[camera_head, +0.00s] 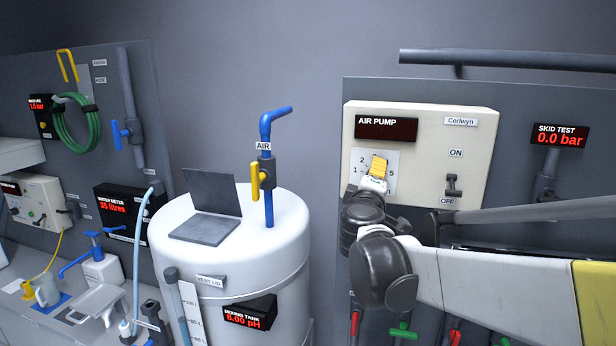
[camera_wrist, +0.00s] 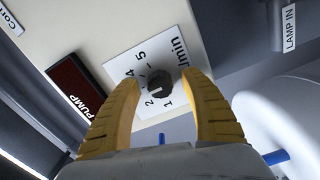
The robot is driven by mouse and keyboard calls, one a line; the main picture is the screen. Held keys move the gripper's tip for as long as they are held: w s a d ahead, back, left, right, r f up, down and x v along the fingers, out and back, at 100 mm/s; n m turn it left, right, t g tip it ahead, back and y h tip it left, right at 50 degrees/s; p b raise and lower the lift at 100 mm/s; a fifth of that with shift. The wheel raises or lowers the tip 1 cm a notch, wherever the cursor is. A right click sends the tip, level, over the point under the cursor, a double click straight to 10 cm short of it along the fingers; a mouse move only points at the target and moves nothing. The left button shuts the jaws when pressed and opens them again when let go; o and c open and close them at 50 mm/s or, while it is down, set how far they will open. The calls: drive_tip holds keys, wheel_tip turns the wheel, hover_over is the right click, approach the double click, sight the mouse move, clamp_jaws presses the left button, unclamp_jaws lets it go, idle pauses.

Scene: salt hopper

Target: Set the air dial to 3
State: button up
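The air dial (camera_wrist: 160,82) is a black round knob on a white scale plate (camera_wrist: 125,66) with numbers. A short light mark shows on the knob's lower left, on the side of the low numbers; its exact reading is too small to tell. My gripper (camera_wrist: 161,83) has yellow fingers, one on each side of the knob and apart from it, so it is open. In the head view, my gripper (camera_head: 377,168) is in front of the plate (camera_head: 362,160) and hides the knob. The numbers 1, 2 and 5 show around it.
The cream air pump panel (camera_head: 425,130) has a dark, blank display (camera_head: 386,128) and an ON/OFF switch (camera_head: 452,186) right of the dial.

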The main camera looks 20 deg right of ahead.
drive_tip(key=v, duration=1.2)
drive_tip(key=s+f+m+g+y+b, duration=0.1)
drive_tip(key=s+f+m+g+b, duration=0.3)
drive_tip(key=f, duration=0.6)
drive_tip(key=s+f+y+b, duration=0.1)
drive_tip(key=s+f+b, duration=0.1)
drive_tip(key=f+b, duration=0.65)
drive_tip(key=s+f+m+g+y+b, duration=0.2)
drive_tip(key=s+f+b, duration=0.15)
drive_tip(key=f, duration=0.75)
drive_tip(key=s+a+f+m+g+y+b, duration=0.1)
drive_tip(key=s+a+f+y+b, duration=0.2)
drive_tip(key=f, duration=0.6)
drive_tip(key=s+a+f+m+g+y+b, duration=0.1)
drive_tip(key=s+a+f+y+b, duration=0.2)
drive_tip(key=a+f+b, duration=0.3)
wheel_tip(320, 180, down, 3)
drive_tip(key=s+a, duration=0.1)
drive_tip(key=a, duration=0.1)
drive_tip(key=shift+s+a+b, duration=0.25)
drive_tip(key=shift+s+b, duration=0.05)
